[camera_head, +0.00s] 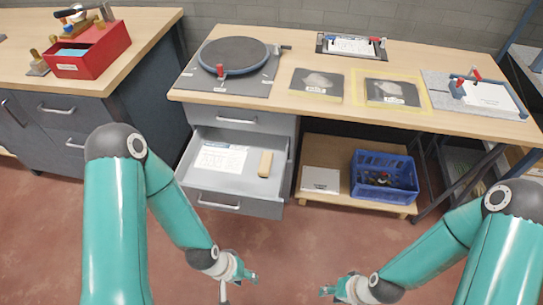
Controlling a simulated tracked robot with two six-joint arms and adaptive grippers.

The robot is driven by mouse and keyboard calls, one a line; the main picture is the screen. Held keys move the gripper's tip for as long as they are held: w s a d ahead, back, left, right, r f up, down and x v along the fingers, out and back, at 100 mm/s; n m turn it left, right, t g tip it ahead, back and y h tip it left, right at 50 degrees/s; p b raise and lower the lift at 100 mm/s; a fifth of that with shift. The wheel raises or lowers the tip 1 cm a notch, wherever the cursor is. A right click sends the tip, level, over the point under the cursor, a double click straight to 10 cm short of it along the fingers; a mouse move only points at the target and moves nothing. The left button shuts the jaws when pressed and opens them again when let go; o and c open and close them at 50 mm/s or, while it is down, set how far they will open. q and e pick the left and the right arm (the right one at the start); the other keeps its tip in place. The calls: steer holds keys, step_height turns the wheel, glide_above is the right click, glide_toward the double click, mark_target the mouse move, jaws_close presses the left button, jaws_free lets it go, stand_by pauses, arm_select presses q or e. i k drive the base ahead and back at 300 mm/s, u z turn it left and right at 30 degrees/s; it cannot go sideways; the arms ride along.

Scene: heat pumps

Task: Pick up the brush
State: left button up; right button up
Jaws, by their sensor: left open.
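An open drawer (237,188) under the workbench holds a small tan, wood-coloured block (265,163) on its right side. It may be the brush, but no bristles can be made out. A white printed sheet (219,158) lies to its left in the drawer. My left gripper (238,284) is open and empty, low in front of the drawer and well apart from the block. My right gripper (332,289) is farther right, above the floor, apart from everything; its fingers are too small to judge.
The workbench (300,65) carries a round dark plate (234,53), two dark picture panels and a clamp fixture. A blue crate (384,177) stands on a low wooden shelf right of the drawer. A red box (90,48) sits on the left bench. The floor before the drawer is clear.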

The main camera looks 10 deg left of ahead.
mark_target(265, 166)
steer(key=z, duration=0.05)
steer(key=i, duration=1)
steer(key=u, duration=0.15)
